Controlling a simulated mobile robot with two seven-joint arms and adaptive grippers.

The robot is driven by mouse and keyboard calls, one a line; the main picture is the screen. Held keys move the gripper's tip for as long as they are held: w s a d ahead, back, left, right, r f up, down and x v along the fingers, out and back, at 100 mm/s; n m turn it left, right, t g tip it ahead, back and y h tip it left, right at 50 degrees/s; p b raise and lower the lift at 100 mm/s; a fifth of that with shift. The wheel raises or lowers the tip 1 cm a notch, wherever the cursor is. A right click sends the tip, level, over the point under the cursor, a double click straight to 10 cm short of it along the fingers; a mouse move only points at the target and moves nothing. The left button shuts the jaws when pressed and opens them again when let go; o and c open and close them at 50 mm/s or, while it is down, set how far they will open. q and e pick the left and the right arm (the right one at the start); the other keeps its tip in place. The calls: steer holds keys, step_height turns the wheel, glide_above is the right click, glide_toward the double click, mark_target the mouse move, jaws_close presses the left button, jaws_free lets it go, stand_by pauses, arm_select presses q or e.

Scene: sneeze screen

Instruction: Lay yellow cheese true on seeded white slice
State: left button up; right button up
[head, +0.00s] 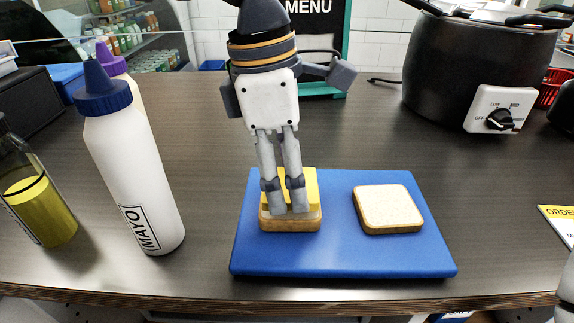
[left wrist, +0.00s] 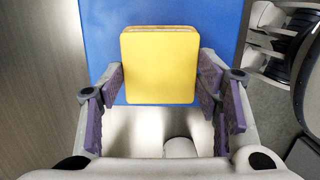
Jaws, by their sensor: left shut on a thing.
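The yellow cheese (head: 312,188) is a flat square slab over a bread slice (head: 290,225) on the left part of a blue board. My left gripper (head: 289,211) points down at it, with its fingers in front of part of the cheese. In the left wrist view the cheese (left wrist: 160,66) lies between the finger pads, and a thin bread edge shows beyond its far side. My left gripper is shut on the cheese. Whether the cheese touches the bread is unclear. A second slice (head: 388,207), pale-topped with faint specks, lies bare on the board's right. The covered slice's face is hidden.
The blue board (head: 345,262) lies near the counter's front edge. A white mayo bottle (head: 135,170) and an oil bottle (head: 40,205) stand left. A black cooker (head: 440,70) stands back right. A menu sign (head: 325,60) is behind my left gripper.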

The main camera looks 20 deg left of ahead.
arm_select(q)
steer(key=shift+f, duration=0.55)
steer(key=o, duration=1.2)
steer(key=shift+r, duration=0.1)
steer(key=r, duration=0.4)
steer(key=a+r, duration=0.1)
steer(key=r, duration=0.6)
steer(key=shift+s+a+r, duration=0.25)
steer(key=shift+a+r, duration=0.1)
